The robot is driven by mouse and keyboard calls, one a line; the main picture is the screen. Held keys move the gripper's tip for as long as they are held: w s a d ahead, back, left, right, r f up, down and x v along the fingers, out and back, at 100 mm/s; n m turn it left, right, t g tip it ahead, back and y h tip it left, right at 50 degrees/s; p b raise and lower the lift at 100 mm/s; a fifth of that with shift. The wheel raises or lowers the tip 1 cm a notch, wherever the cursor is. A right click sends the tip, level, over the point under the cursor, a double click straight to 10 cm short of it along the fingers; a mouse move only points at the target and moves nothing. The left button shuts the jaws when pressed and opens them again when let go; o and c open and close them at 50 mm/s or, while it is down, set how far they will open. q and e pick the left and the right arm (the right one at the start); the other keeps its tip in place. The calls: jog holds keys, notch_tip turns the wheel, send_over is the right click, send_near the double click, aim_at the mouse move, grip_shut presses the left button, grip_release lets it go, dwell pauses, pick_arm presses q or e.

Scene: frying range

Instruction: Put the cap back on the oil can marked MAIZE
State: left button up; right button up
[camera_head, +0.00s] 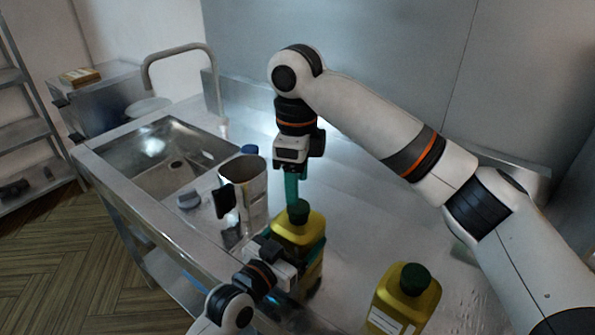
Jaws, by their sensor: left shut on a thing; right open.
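A yellow oil can (298,232) stands upright on the steel counter with a dark green cap (298,209) at its top. I cannot tell whether the cap is seated or only resting there. My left gripper (303,262) is shut on this can's body from the front left. My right gripper (291,190) points down just above and behind the cap, its teal fingers open. A second yellow can (395,298) with a green cap (415,279) and white label stands at the front right. No marking is readable, so I cannot tell which can is MAIZE.
A metal jug (243,195) with a black handle stands left of the held can, near a blue-topped thing (250,150). A small grey object (188,199) lies near the sink (165,150). The counter between the two cans is clear.

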jog(key=n, duration=0.7)
jog(key=shift+r, duration=0.2)
jog(key=n, duration=0.4)
jog(key=shift+r, duration=0.1)
jog(key=n, duration=0.4)
jog(key=shift+r, duration=0.1)
jog(key=n, duration=0.4)
jog(key=shift+r, duration=0.1)
jog(key=n, duration=0.4)
jog(key=shift+r, duration=0.15)
jog(key=n, duration=0.4)
jog(key=shift+r, duration=0.1)
jog(key=n, duration=0.4)
jog(key=shift+r, duration=0.1)
jog(key=n, duration=0.6)
jog(key=shift+r, duration=0.15)
jog(key=n, duration=0.4)
jog(key=shift+d+r, duration=0.1)
jog(key=n, duration=0.4)
jog(key=shift+r, duration=0.1)
jog(key=n, duration=0.6)
jog(key=shift+r, duration=0.2)
jog(key=n, duration=0.3)
jog(key=shift+n, duration=0.4)
jog(key=n, duration=0.3)
jog(key=shift+r+n, duration=0.2)
jog(key=shift+n, duration=0.2)
